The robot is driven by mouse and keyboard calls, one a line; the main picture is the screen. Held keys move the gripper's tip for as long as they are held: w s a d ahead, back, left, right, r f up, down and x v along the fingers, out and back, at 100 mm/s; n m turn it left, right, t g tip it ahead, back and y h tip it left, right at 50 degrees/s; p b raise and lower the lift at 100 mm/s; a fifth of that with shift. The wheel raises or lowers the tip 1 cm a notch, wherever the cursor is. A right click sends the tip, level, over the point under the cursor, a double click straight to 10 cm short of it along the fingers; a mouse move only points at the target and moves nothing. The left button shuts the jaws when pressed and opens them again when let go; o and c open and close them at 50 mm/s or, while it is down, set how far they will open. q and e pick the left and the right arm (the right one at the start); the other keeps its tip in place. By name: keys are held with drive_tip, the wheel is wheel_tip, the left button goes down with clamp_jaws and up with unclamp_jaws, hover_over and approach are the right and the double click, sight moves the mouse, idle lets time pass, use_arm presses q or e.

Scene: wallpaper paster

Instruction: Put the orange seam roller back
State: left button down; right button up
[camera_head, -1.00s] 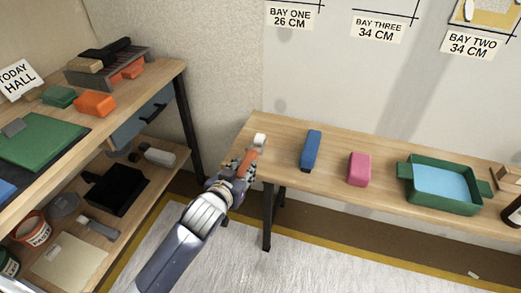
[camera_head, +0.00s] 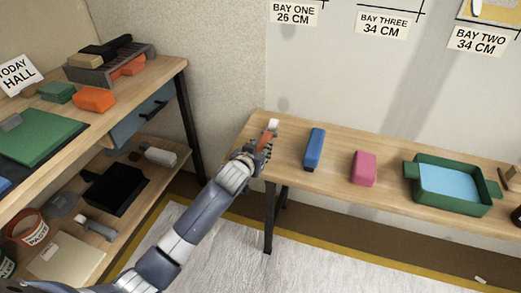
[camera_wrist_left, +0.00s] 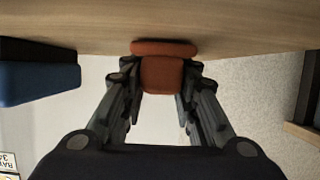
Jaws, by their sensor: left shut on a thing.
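The orange seam roller (camera_head: 266,137) has an orange handle and a white roller end (camera_head: 273,124). My left gripper (camera_head: 257,150) is shut on its handle at the left end of the wooden bench (camera_head: 330,185). In the left wrist view the orange handle (camera_wrist_left: 161,73) sits between the two fingers, close to the wood surface. I cannot tell whether the roller touches the bench. My right gripper is not in view.
A blue block (camera_head: 314,148), a pink block (camera_head: 363,168) and a green tray (camera_head: 450,205) with blue inside stand along the bench. A shelf unit at left holds a grey rack (camera_head: 110,64), an orange block (camera_head: 94,99) and a black box (camera_head: 116,190).

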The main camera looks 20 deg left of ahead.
use_arm(q)
drive_tip(key=shift+f, duration=0.1)
drive_tip(key=c, duration=1.7)
unclamp_jaws()
drive_tip(key=shift+f, duration=0.1)
drive_tip(key=o, duration=0.5)
drive_tip(key=shift+c, duration=0.2)
